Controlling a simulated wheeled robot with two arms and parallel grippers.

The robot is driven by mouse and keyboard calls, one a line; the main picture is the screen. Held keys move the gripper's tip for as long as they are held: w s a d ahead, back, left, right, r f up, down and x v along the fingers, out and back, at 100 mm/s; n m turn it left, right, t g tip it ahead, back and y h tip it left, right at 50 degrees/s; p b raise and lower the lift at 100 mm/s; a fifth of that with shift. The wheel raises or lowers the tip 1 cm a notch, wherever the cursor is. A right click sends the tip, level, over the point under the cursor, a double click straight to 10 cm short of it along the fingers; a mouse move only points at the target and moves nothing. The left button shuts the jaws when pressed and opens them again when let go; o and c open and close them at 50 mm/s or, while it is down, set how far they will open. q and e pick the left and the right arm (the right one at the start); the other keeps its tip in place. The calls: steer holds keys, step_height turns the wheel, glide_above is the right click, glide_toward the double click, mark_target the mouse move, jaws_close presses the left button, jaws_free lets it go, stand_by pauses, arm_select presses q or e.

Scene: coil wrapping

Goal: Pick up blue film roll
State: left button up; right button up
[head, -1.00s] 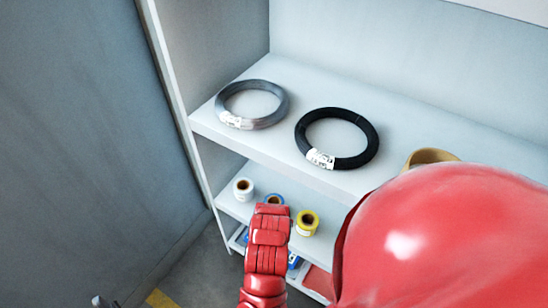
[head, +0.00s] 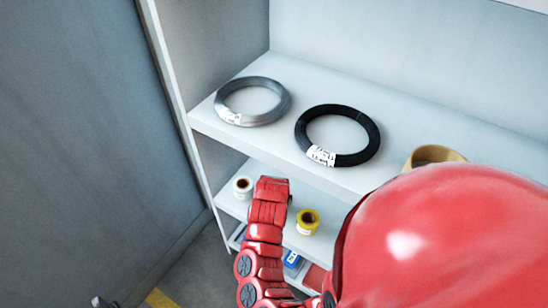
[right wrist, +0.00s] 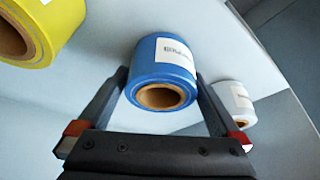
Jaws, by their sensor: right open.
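The blue film roll (right wrist: 162,66) stands on the shelf, with a white label and a brown core, in the right wrist view. My right gripper (right wrist: 160,82) is open, with one finger on each side of the roll. I cannot tell whether the fingers touch it. In the head view my red right arm (head: 266,215) reaches to the lower shelf and hides the blue roll and the fingers.
A white roll (head: 242,187) and a yellow roll (head: 307,221) flank that spot on the lower shelf (head: 228,206). The upper shelf (head: 290,150) above holds a grey coil (head: 222,101), a black coil (head: 368,125) and a tan ring (head: 434,154). The cabinet side wall is left.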

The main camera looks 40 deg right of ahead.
steer(key=shift+f, duration=0.1)
steer(key=shift+c, duration=0.2)
steer(key=c, duration=1.4)
steer(key=shift+o, duration=0.2)
